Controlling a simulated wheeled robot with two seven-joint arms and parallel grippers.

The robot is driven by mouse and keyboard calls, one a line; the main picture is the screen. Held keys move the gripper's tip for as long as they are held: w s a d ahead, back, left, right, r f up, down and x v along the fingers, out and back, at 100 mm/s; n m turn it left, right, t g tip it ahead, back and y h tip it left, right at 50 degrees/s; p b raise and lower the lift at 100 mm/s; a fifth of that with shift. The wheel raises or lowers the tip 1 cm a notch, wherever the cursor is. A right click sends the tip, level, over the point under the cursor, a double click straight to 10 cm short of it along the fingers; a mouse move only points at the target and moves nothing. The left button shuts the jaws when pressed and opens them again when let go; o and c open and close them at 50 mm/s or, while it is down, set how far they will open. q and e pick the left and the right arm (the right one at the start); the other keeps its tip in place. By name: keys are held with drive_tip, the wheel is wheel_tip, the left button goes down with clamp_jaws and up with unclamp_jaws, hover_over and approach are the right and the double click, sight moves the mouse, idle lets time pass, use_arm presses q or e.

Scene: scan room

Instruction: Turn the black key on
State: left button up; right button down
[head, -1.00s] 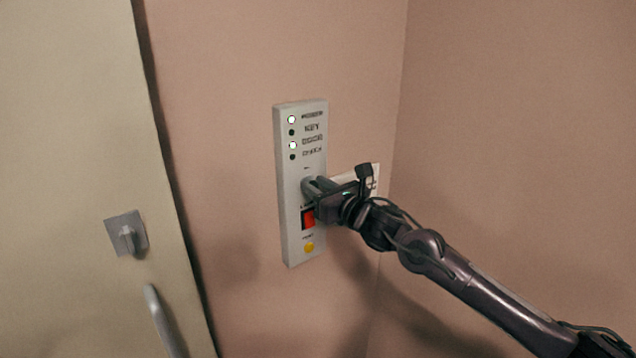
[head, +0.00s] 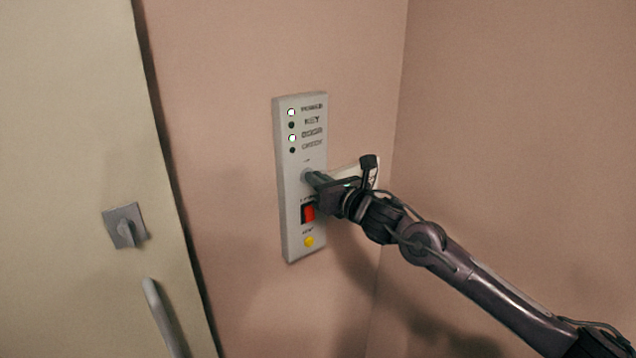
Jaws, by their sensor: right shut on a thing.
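A pale grey control panel (head: 291,200) is fixed to the pink wall. Four-line labels run down its top part beside small lamps; the POWER and DOOR lamps are lit white, and the KEY lamp (head: 291,125) is dark. My right gripper (head: 314,179) comes in from the right and is shut at the key switch (head: 306,174) in the middle of the panel. The black key itself is hidden by the fingers, so its angle cannot be told. My left gripper is out of view.
A pale door (head: 70,120) with a grey latch (head: 125,226) and a handle (head: 162,315) stands at the left. A wall corner is close at the right.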

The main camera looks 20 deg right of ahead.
drive_tip(key=m+b, duration=0.1)
drive_tip(key=m, duration=0.3)
drive_tip(key=m+b, duration=0.2)
drive_tip(key=m, duration=0.2)
drive_tip(key=shift+d+f, duration=0.15)
drive_tip(key=shift+d, duration=0.05)
drive_tip(key=m, duration=0.8)
drive_tip(key=shift+w+d+f+m, duration=0.1)
drive_tip(key=shift+f+m, duration=0.15)
drive_tip(key=shift+m, duration=0.05)
drive_tip(key=c, duration=1.6)
unclamp_jaws()
drive_tip(key=shift+o, duration=0.2)
